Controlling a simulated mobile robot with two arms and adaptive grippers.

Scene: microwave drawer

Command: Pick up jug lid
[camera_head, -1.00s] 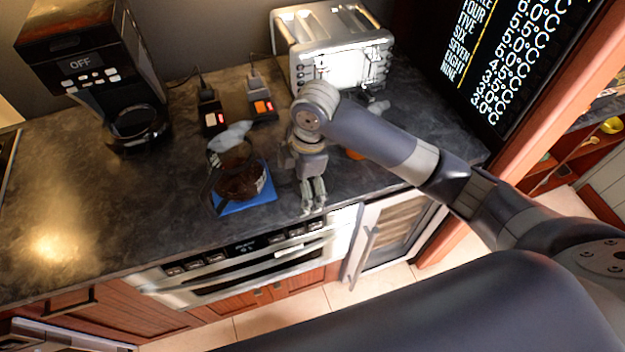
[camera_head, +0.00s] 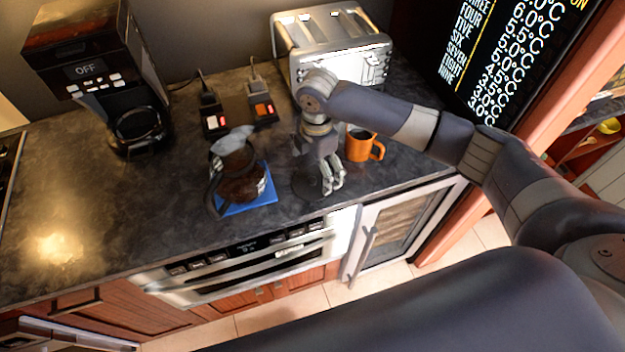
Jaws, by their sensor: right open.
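A glass jug (camera_head: 238,182) with dark contents and a dark handle stands on a blue mat (camera_head: 250,205) on the counter. A pale grey patch (camera_head: 232,140) shows at its top; I cannot tell whether it is a lid or the glass rim. A dark round shape (camera_head: 303,184) lies on the counter just left of my right gripper; it may be the lid or only a shadow. My right gripper (camera_head: 334,184) is open, low over the counter to the right of the jug, pointing down. I see nothing between its fingers. My left gripper is out of view.
An orange mug (camera_head: 360,146) stands close to the right of my right gripper. A silver toaster (camera_head: 335,45) is behind, and a coffee machine (camera_head: 95,65) is at the back left. The counter (camera_head: 110,220) is clear at the left.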

